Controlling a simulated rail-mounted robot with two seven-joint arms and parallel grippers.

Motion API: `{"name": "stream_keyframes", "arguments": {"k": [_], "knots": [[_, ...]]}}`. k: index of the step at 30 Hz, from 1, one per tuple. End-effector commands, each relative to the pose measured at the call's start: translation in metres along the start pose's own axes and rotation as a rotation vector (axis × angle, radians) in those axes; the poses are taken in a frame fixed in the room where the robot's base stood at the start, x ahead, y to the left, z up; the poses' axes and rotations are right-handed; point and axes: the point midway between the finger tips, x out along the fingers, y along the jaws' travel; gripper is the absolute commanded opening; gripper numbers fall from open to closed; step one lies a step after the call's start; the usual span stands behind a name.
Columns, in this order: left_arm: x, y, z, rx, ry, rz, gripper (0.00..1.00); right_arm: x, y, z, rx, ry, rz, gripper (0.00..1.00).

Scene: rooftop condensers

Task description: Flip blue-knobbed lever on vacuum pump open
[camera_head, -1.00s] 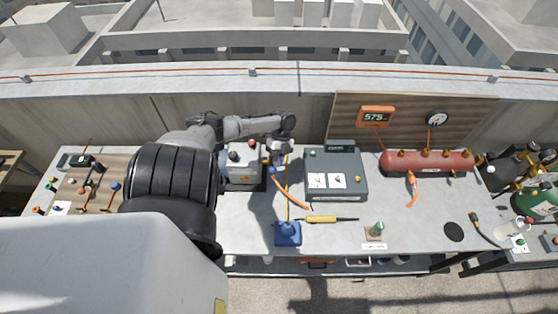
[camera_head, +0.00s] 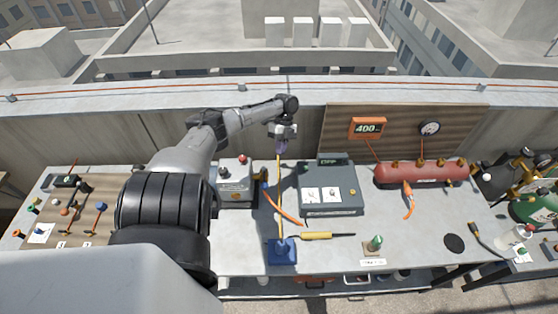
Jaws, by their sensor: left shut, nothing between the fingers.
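My left gripper (camera_head: 283,148) reaches over the bench from the left and hangs near the back wall, shut and empty. A purple-blue part shows at its fingertips; I cannot tell whether it is the fingers. The grey box with red and dark knobs (camera_head: 236,186), perhaps the vacuum pump, stands left of and below the gripper, partly behind my arm. I cannot make out a blue-knobbed lever on it. A blue block (camera_head: 282,255) with a yellow upright line above it stands at the bench front. My right gripper is not in view.
A grey case (camera_head: 329,190) stands right of the gripper. An orange display (camera_head: 368,128) reads 400 beside a round gauge (camera_head: 429,128). A red tank (camera_head: 420,174) lies below them. A yellow-handled tool (camera_head: 316,236) lies in front.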

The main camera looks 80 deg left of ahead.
Motion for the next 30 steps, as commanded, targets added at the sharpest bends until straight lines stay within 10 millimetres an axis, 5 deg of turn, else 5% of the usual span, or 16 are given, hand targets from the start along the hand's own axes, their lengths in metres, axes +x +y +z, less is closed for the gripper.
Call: {"name": "stream_keyframes", "arguments": {"k": [8, 30], "knots": [[-0.014, 0.000, 0.000, 0.000, 0.000, 0.000, 0.00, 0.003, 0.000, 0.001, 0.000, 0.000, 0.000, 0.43], [-0.014, 0.000, 0.000, -0.015, 0.001, 0.000, 0.00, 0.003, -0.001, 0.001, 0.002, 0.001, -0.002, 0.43]]}}
